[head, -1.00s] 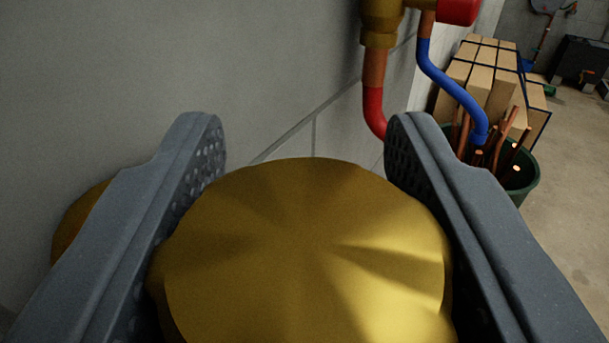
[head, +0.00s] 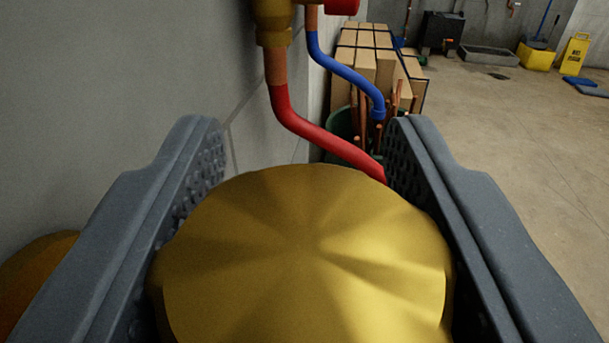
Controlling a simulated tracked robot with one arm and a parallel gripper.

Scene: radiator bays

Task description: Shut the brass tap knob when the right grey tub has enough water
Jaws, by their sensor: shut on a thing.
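A large brass tap knob (head: 300,260) with a fluted, rounded top fills the lower middle of the head view. My gripper (head: 303,165) is shut on it, with one dark grey, studded finger on each side. The knob hides whatever is below it. Neither grey tub of the task can be made out near the knob, and no water shows, so I cannot tell the level.
A wall (head: 110,70) runs close on the left, with another brass-coloured round part (head: 30,275) beside the left finger. A red pipe (head: 320,140) and a blue pipe (head: 350,75) lie ahead. Behind them stand strapped boxes (head: 365,65). Open floor (head: 510,140) lies right.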

